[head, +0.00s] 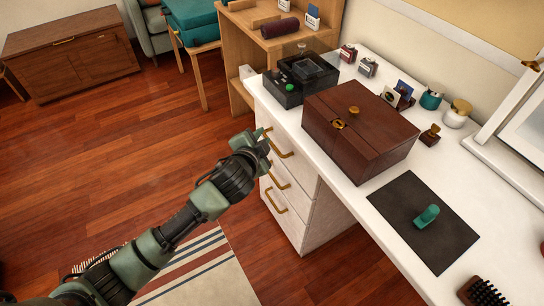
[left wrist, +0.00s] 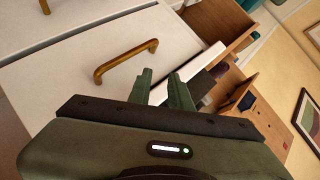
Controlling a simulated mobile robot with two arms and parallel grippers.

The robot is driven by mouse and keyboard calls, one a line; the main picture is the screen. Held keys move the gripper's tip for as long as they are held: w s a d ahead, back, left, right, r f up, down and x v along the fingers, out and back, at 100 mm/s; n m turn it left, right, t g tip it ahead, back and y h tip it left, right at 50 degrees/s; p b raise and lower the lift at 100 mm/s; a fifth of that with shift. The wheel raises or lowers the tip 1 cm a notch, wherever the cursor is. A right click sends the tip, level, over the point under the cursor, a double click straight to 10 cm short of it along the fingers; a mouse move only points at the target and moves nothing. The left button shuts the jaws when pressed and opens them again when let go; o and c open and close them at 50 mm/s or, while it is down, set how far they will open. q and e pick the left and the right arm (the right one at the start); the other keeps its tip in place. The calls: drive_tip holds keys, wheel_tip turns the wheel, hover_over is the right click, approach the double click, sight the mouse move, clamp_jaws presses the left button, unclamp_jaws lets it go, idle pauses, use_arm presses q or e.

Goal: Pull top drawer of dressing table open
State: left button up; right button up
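The dressing table (head: 442,196) has a white top and a stack of white drawers below it on its left side. The top drawer (head: 300,160) looks shut and has a curved brass handle (head: 279,147). My left gripper (head: 266,143) is just in front of the top drawer, close to its handle, and partly covers the view there. In the left wrist view, the two green fingers (left wrist: 162,90) are apart with nothing between them. A brass handle (left wrist: 126,62) on a white drawer front lies left of the fingertips, outside the gap. My right gripper is not in view.
Lower drawer handles (head: 275,202) stick out below. On the tabletop are a brown wooden box (head: 352,140), a black organiser (head: 285,92) and a dark mat (head: 405,245). The wooden floor (head: 150,130) in front of the drawers is clear, with a striped rug (head: 205,275) nearby.

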sight(272, 143)
use_arm(q)
wheel_tip(272, 143, down, 6)
drive_tip(key=s+d+f+m+t+b, duration=0.1)
drive_tip(key=s+m+t+b, duration=0.25)
drive_tip(key=m, duration=0.55)
drive_tip(key=shift+g+h, duration=0.25)
drive_tip(key=shift+h, duration=0.05)
drive_tip(key=shift+r+b+x, duration=0.2)
drive_tip(key=shift+b+x, duration=0.2)
drive_tip(key=shift+x, duration=1.7)
drive_tip(key=shift+r+b+x, duration=0.15)
drive_tip(key=shift+b+x, duration=0.2)
drive_tip(key=shift+x, duration=1.8)
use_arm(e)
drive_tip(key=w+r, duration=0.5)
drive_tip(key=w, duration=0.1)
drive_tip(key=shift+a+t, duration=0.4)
use_arm(q)
clamp_jaws()
drive_tip(key=shift+f, duration=0.1)
